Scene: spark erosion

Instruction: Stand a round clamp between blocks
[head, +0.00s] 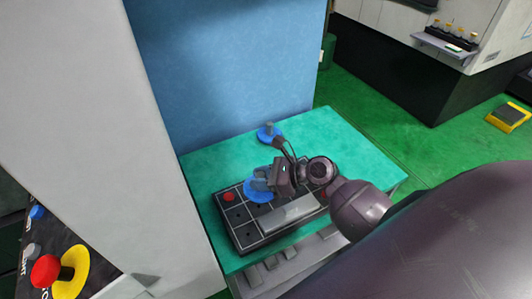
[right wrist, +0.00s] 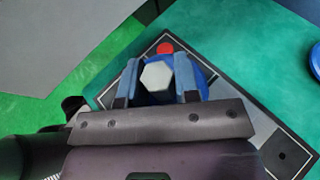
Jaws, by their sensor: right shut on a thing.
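My right gripper (head: 264,179) is over the black gridded board (head: 245,238). In the right wrist view its two blue fingers (right wrist: 159,82) are shut on the grey hexagonal post of a round clamp (right wrist: 157,75). The clamp's blue round base (head: 257,194) shows below the fingers in the head view, over the board; I cannot tell whether it touches. A long grey block (head: 290,214) lies on the board beside it. My left gripper is not in view.
A red spot (head: 228,196) marks the board's left corner. The teal table (head: 345,135) is clear at the back right. A blue panel (head: 225,75) rises behind the table, and a grey wall (head: 120,150) borders its left.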

